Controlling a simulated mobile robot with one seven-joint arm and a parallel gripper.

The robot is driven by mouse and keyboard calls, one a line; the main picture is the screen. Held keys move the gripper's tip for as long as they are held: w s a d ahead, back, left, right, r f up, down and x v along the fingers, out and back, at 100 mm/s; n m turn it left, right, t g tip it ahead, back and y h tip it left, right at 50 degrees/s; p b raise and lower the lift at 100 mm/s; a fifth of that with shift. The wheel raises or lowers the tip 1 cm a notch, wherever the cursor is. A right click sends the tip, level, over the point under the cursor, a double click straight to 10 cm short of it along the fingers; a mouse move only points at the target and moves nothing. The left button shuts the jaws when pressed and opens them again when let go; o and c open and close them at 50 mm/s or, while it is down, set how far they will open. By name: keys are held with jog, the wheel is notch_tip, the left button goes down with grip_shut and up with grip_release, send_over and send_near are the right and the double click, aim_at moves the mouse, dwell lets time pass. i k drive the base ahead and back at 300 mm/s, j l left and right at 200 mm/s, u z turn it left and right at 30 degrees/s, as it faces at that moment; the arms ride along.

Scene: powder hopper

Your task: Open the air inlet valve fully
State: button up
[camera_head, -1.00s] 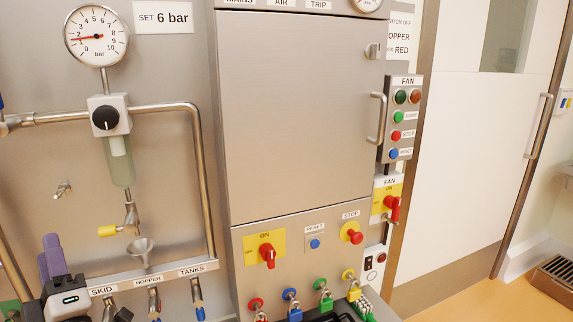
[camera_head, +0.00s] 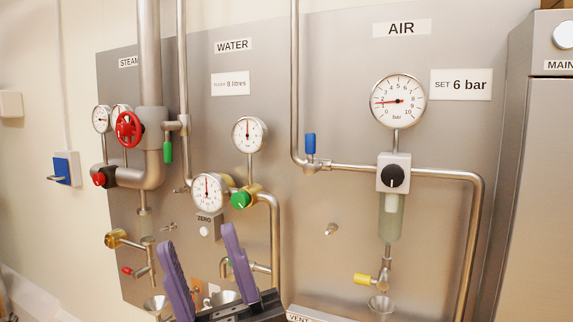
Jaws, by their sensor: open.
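The air inlet valve (camera_head: 312,165) sits on the steel pipe under the AIR sign, just right of where the vertical pipe bends to horizontal. Its blue lever handle (camera_head: 310,144) points straight up, across the horizontal pipe. My gripper (camera_head: 198,240) shows at the bottom, left of and lower than the blue handle. Its two purple fingers are spread apart with nothing between them, and it is clear of the valve. The gripper's lower part is cut off by the frame edge.
Right of the valve are the air gauge (camera_head: 398,101), reading about 2 bar, and the regulator with a black knob (camera_head: 393,176). Water gauges and a green-handled valve (camera_head: 242,200) are behind my gripper.

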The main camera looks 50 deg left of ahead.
aim_at(313, 167)
jog(key=u, duration=1.15)
